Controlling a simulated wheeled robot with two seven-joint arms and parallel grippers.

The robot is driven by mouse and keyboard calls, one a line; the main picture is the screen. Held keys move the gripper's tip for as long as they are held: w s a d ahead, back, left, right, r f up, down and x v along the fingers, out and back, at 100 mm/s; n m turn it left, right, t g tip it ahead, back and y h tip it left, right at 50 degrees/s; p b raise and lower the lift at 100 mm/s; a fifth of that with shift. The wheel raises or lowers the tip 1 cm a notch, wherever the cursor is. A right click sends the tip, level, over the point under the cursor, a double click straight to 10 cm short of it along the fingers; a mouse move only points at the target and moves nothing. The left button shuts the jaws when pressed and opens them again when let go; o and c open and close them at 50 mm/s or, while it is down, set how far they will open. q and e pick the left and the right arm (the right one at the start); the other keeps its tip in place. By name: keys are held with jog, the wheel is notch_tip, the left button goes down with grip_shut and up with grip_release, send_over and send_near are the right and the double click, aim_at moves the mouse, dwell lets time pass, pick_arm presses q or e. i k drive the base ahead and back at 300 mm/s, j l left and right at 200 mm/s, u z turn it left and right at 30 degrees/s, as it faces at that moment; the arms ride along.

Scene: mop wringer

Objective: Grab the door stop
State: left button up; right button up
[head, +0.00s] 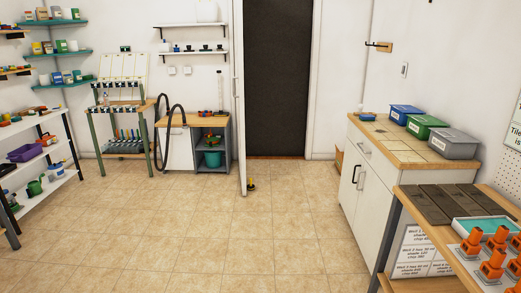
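A small yellow and dark object (251,186), which looks like the door stop, lies on the tiled floor in the head view. It sits close to the bottom of the white door (239,120), which stands open and is seen nearly edge-on. I cannot tell whether the object touches the door. It is far off across the room and too small to make out its shape. Neither of my grippers is in view.
Tiled floor (190,235) is clear up to the door. A dark doorway (278,80) lies behind. A white cabinet (375,175) and a bench with orange items (490,265) stand at right. Shelving (40,160) is at left, a workbench (195,140) at the back.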

aim_at(251, 187)
jog(key=i, duration=2.1)
jog(key=i+j, duration=0.1)
jog(key=i, duration=2)
jog(key=i+l+z, duration=0.1)
jog(key=i+z, duration=0.15)
jog(key=i, duration=0.45)
jog(key=i+z, duration=0.3)
jog(key=i, duration=0.45)
jog(key=i+j+z, duration=0.2)
jog(key=i, duration=1.25)
jog(key=i+z, duration=0.15)
jog(key=i, duration=1.75)
jog(key=u, duration=0.95)
